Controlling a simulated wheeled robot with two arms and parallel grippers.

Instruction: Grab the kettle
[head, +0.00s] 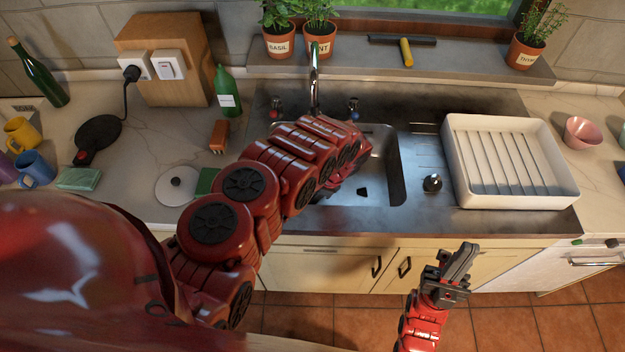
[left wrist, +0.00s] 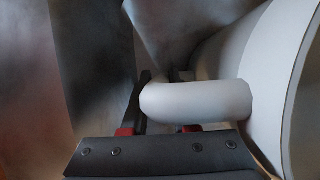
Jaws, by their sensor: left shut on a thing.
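The left wrist view shows part of a white kettle (left wrist: 235,60), with its rounded body at the right. Its thick pale handle (left wrist: 195,102) lies across the jaws of my left gripper (left wrist: 163,80), which is shut on it. In the head view my left arm reaches over the sink (head: 378,170) and hides the left gripper and the kettle. My right gripper (head: 460,265) is in front of the cabinet doors, away from the kettle and holding nothing that I can see. Its jaws are seen too edge-on to judge.
A white dish rack (head: 452,165) stands right of the sink. The tap (head: 314,80) rises behind my left arm. Left on the counter are a black round base with a cord (head: 98,138), a white lid (head: 165,190), a green bottle (head: 228,92) and mugs (head: 36,168).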

